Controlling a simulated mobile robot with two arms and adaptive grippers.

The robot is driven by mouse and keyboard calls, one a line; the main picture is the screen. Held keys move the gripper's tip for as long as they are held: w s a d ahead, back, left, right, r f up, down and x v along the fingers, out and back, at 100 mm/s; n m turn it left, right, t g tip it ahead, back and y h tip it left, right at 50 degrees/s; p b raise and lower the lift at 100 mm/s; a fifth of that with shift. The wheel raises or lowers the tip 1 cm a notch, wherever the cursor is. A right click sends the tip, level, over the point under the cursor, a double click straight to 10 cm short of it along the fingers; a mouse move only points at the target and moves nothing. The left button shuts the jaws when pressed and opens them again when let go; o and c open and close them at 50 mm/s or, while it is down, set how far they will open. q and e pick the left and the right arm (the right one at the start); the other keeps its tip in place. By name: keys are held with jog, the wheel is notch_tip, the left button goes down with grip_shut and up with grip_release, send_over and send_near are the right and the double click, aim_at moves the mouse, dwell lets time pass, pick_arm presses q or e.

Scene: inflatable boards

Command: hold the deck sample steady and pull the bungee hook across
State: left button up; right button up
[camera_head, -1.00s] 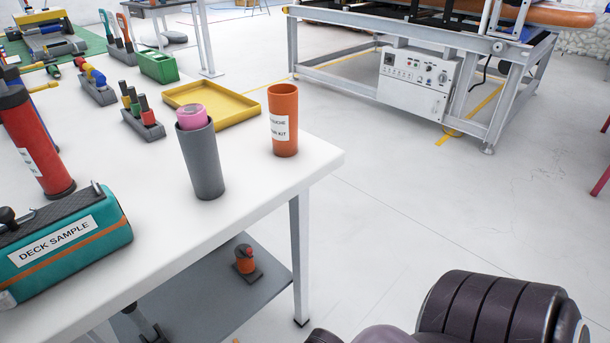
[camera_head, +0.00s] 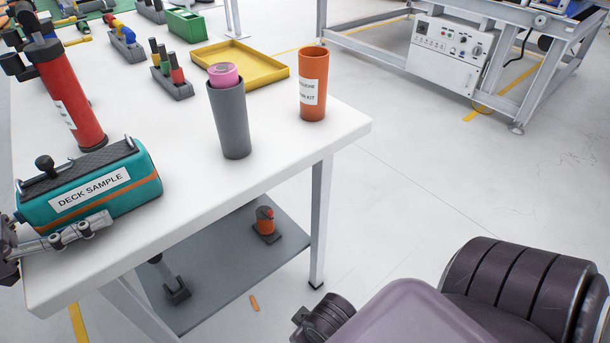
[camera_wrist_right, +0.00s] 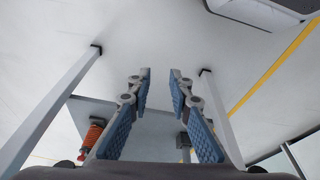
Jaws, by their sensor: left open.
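The deck sample (camera_head: 115,195) is a teal block with an orange stripe, a white label and a dark strip on top. It lies at the table's front left. A black knob (camera_head: 45,163) stands on its top; I cannot tell whether this is part of the bungee hook. My left gripper (camera_head: 78,234) comes in from the left, with a grey finger along the block's lower front. The block may hide its other finger, and contact is unclear. My right gripper (camera_wrist_right: 160,76) shows open and empty in the right wrist view, its blue-padded fingers apart below table height.
On the white table (camera_head: 215,190) stand a red pump cylinder (camera_head: 68,95), a grey cup (camera_head: 231,122) holding a pink roll, an orange cup (camera_head: 313,75) and a yellow tray (camera_head: 245,65). A grey lower shelf (camera_head: 225,265) and table legs are near my right gripper.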

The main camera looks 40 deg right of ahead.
pick_arm(q)
jog(key=shift+d+f+p, duration=0.1)
jog(key=shift+d+p, duration=0.3)
jog(key=shift+d, duration=0.25)
pick_arm(e)
jog(key=shift+f, duration=2.05)
pick_arm(q)
jog(key=shift+c, duration=0.5)
